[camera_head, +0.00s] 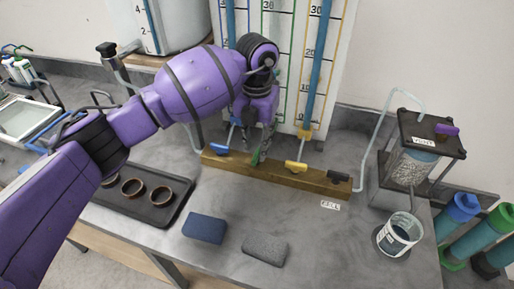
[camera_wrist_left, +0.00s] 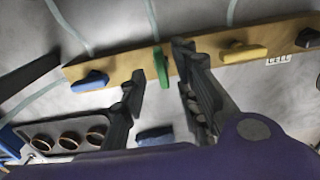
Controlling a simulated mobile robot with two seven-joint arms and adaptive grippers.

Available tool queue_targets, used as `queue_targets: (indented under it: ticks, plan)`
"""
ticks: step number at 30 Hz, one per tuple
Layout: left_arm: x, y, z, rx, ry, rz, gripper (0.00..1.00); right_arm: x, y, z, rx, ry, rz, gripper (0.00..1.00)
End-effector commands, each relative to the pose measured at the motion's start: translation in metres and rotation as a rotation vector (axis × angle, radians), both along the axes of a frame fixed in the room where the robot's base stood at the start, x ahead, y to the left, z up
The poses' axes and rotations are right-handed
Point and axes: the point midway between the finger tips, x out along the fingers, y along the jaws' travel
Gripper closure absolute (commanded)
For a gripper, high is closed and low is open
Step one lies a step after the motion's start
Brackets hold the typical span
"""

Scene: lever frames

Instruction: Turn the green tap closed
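The green tap (camera_head: 257,157) sits on a brown wooden bar (camera_head: 228,166), between a blue tap (camera_head: 219,149) and a yellow tap (camera_head: 296,166). In the left wrist view the green tap's handle (camera_wrist_left: 160,68) points across the bar, while the blue handle (camera_wrist_left: 90,80) and yellow handle (camera_wrist_left: 243,52) lie roughly along it. My left gripper (camera_head: 260,138) is above the bar, pointing down. In its wrist view its fingers are apart, one on each side of the green handle, with gaps visible. My right gripper is in no view.
A black tap (camera_head: 338,176) ends the bar at the right. A graduated board (camera_head: 290,60) with tubes stands behind. A beaker (camera_head: 398,234), a glass column (camera_head: 410,165), a blue sponge (camera_head: 205,228), a grey sponge (camera_head: 264,249) and a black tray (camera_head: 158,214) surround it.

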Motion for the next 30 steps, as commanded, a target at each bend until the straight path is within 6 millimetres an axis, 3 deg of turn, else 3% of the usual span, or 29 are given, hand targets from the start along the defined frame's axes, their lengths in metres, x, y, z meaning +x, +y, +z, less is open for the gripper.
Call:
queue_targets:
  ticks: [6,16,23,30]
  plan:
    - [-0.001,0.000,-0.024,-0.002,0.001,-0.002,0.71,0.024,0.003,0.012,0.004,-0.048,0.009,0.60]
    - [0.000,-0.001,-0.028,-0.003,-0.001,-0.003,0.71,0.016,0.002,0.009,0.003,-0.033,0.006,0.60]
    - [0.000,-0.001,-0.028,-0.003,-0.001,-0.003,1.00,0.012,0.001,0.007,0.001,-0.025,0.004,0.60]
    - [0.000,-0.001,-0.028,-0.003,-0.001,-0.006,1.00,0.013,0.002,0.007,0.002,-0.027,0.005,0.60]
